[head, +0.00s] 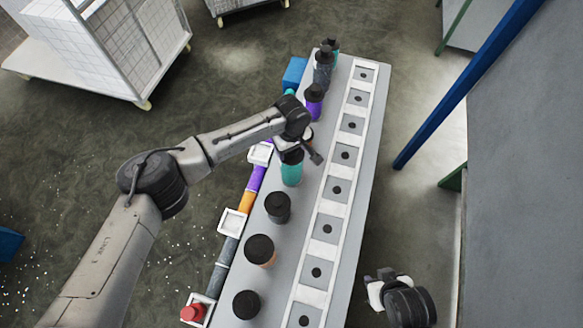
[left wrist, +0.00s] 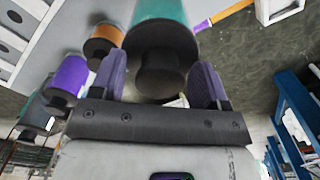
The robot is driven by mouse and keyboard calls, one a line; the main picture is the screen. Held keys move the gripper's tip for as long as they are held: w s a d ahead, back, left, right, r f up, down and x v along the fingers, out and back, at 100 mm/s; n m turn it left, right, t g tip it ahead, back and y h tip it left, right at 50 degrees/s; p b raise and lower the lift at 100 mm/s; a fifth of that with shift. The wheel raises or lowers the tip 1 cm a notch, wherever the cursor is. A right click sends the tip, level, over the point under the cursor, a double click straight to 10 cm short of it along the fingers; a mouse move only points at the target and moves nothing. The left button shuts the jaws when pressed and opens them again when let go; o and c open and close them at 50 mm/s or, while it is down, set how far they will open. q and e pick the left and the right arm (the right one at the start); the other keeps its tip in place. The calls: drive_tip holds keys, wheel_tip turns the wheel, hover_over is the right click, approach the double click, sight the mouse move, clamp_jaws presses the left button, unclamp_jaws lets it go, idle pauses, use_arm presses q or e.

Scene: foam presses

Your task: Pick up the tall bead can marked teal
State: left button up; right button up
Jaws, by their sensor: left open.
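A teal can (head: 291,174) with a dark top stands on the long grey bench, at the middle of its left side. My left gripper (head: 303,156) is at its top and partly hides it. In the left wrist view the teal can (left wrist: 160,12) and its dark top (left wrist: 160,60) show between my two open fingers (left wrist: 158,85); I cannot tell whether they touch it. Another teal can (head: 334,58) stands at the bench's far end, partly hidden by a dark one. My right gripper (head: 377,281) is off the bench's right side, with nothing visible in it.
On the bench (head: 358,215), dark-topped cans stand in a row: purple (head: 314,107), grey (head: 278,210), tan (head: 260,255) and others. A white strip of square pads (head: 337,190) runs along the right. A blue post (head: 470,80) rises at right. Coloured pipes edge the left side.

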use_arm(q)
drive_tip(key=shift+c, duration=0.4)
clamp_jaws()
